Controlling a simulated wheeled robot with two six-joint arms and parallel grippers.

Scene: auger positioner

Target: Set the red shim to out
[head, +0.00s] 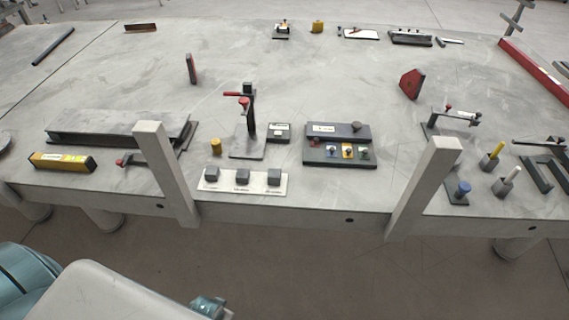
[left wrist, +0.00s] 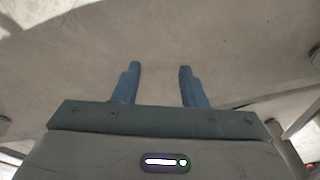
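No part in view is clearly readable as the red shim. A dark panel box (head: 340,131) near the table's front middle carries a small red piece (head: 316,142) at its left and several small coloured knobs on its front step. The lettering is too small to read. My left gripper (left wrist: 160,69) is open and empty in the left wrist view, its two blue fingers apart above bare floor. In the head view, a teal part of my own body shows at the bottom left, in front of and away from the table. My right gripper is not in view.
A white plate (head: 262,184) with dark blocks sits at the table's front edge. A stand with a red-knobbed clamp (head: 245,105) is left of the box. Two grey posts (head: 165,170) (head: 426,185) rise at the front edge. The table (head: 300,75) is clear in its middle.

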